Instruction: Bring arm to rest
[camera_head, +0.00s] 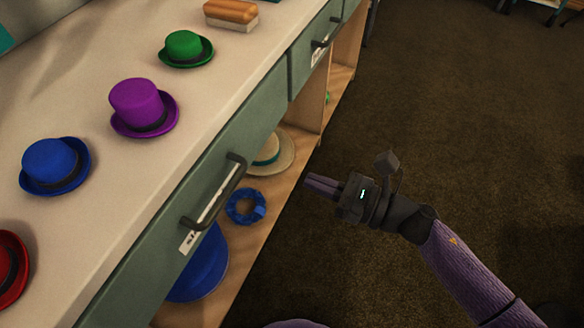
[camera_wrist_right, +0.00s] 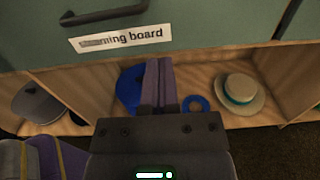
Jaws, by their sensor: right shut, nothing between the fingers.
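My right gripper (camera_head: 322,186) is shut and empty. In the head view it hangs over the brown carpet, just right of the open shelf below the counter. In the right wrist view its two purple fingers (camera_wrist_right: 159,82) lie together, in front of the shelf and below a drawer. They partly cover a blue hat (camera_wrist_right: 127,88) on the shelf. My right arm (camera_head: 460,262) comes in from the lower right. My left gripper does not show in either view.
The counter (camera_head: 95,200) carries red, blue, purple and green hats and a brush (camera_head: 231,14). A drawer handle (camera_head: 215,192) juts out left of the gripper. The shelf holds a straw hat (camera_head: 272,155) and a blue ring (camera_head: 245,207).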

